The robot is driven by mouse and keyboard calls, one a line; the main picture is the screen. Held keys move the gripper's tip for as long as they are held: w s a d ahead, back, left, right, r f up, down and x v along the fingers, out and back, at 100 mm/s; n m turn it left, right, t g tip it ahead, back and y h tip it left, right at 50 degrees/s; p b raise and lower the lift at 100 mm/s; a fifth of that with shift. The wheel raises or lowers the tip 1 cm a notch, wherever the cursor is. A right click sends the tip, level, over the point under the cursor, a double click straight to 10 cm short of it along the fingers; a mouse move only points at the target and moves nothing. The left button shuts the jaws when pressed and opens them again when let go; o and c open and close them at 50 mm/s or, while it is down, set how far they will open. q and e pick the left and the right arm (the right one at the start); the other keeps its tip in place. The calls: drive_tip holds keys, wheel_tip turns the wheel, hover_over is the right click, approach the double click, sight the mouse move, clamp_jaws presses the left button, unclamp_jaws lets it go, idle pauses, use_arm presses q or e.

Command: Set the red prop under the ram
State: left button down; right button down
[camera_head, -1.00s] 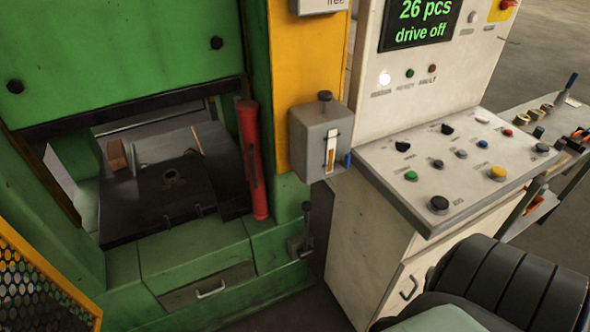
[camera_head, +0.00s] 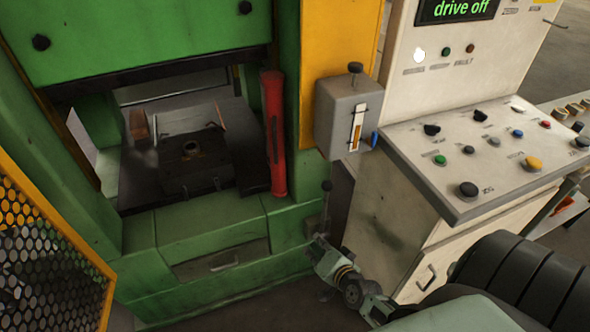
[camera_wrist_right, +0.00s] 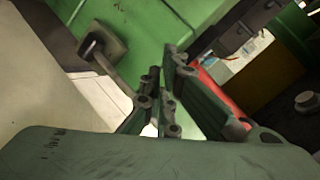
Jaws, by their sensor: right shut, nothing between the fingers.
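The red prop (camera_head: 273,130) stands upright, leaning slightly, against the right side of the green press opening. Part of it also shows in the right wrist view (camera_wrist_right: 222,86) behind a finger. The green ram (camera_head: 140,45), with a dark lower edge, is above the opening. Below it, the dark press bed (camera_head: 160,190) has a raised block with a round hole, and no prop stands there. My right gripper (camera_head: 320,247) is below the prop, in front of the press's lower right corner, apart from the prop. In the right wrist view its fingers (camera_wrist_right: 160,82) are shut and empty. My left gripper is not seen.
A grey lever box (camera_head: 345,115) juts out right of the prop. A small black-knobbed lever (camera_head: 326,200) stands close above my right gripper. The control console (camera_head: 480,150) is at the right, and a yellow mesh guard (camera_head: 45,250) at the left.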

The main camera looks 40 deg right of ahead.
drive_tip(key=w+d+r+m+t+h, duration=0.1)
drive_tip(key=w+d+r+m+t, duration=0.1)
drive_tip(key=r, duration=0.8)
drive_tip(key=w+d+r+m+t+h+b, duration=0.1)
drive_tip(key=w+d+r+m+t, duration=0.1)
drive_tip(key=r, duration=0.8)
drive_tip(key=w+d+m, duration=0.1)
drive_tip(key=m, duration=0.1)
drive_tip(key=shift+d+m, duration=0.35)
drive_tip(key=shift+m, duration=0.05)
drive_tip(key=shift+w, duration=0.1)
drive_tip(key=shift+t, duration=0.3)
drive_tip(key=x, duration=0.9)
drive_tip(key=shift+w+d+f, duration=0.1)
drive_tip(key=shift+w+d, duration=0.1)
drive_tip(key=shift+w, duration=0.05)
drive_tip(key=w+a, duration=0.1)
drive_tip(key=a+p, duration=0.1)
drive_tip(key=shift+w+a+f, duration=0.15)
drive_tip(key=shift+w+a, duration=0.2)
drive_tip(key=shift+w, duration=0.05)
drive_tip(key=shift+w+a+f, duration=0.1)
drive_tip(key=shift+w+a, duration=0.1)
drive_tip(key=shift+a, duration=0.2)
drive_tip(key=shift+a+h, duration=0.1)
drive_tip(key=shift+h, duration=0.2)
